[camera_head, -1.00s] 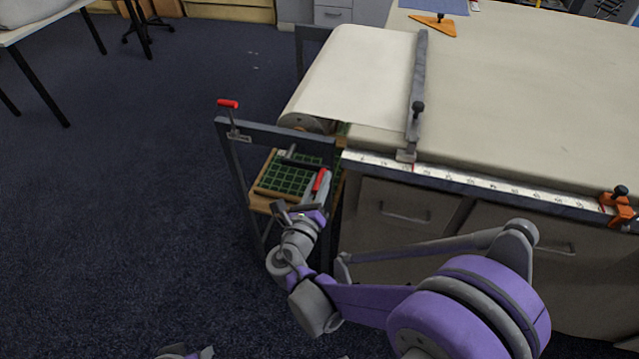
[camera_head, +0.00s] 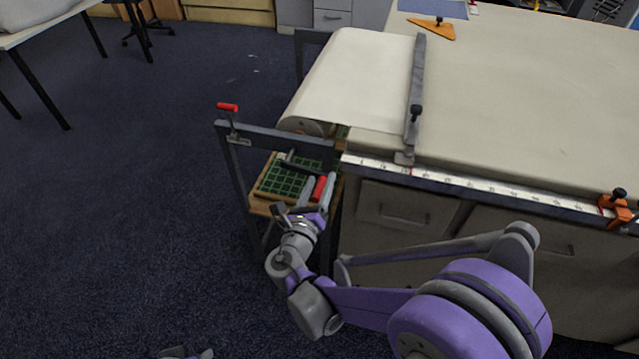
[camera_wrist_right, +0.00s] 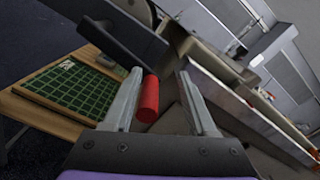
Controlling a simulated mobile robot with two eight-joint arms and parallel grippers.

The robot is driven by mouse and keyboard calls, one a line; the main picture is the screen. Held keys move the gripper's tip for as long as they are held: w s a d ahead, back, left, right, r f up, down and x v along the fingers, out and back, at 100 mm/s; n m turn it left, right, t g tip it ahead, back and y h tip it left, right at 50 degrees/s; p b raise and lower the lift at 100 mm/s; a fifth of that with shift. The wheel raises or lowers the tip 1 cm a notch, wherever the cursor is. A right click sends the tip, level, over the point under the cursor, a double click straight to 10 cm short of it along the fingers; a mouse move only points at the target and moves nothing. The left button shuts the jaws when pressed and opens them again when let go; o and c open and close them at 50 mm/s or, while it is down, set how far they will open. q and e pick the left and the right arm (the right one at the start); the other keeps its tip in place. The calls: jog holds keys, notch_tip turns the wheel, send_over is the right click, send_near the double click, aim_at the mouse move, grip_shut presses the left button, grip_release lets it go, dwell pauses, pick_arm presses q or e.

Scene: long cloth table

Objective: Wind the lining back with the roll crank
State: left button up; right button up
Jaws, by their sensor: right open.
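The white lining (camera_head: 358,78) lies over the table's left end and curves down onto its roll (camera_head: 308,127) in a dark frame. The crank's red handle (camera_head: 319,188) is below the frame's top bar; it also shows in the right wrist view (camera_wrist_right: 149,99). My right gripper (camera_head: 318,184) is open, with a finger on each side of the handle. In the right wrist view the handle is closer to the left finger (camera_wrist_right: 125,98). The crank arm is mostly hidden. Part of my left gripper (camera_head: 187,353) shows at the bottom edge; its fingers are not clear.
A second red grip (camera_head: 228,107) stands on the frame's left corner. A green gridded mat (camera_head: 280,177) lies on a wooden shelf behind the handle. A grey bar (camera_head: 415,90) crosses the lining. A ruler edge (camera_head: 450,179) and orange clamp (camera_head: 617,208) line the table front.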

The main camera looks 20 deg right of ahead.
pick_arm(q)
jog(key=shift+r, duration=0.35)
pick_arm(e)
jog(key=v, duration=1)
jog(key=shift+s+a, duration=0.25)
jog(key=shift+s, duration=0.05)
jog(key=shift+c, duration=0.2)
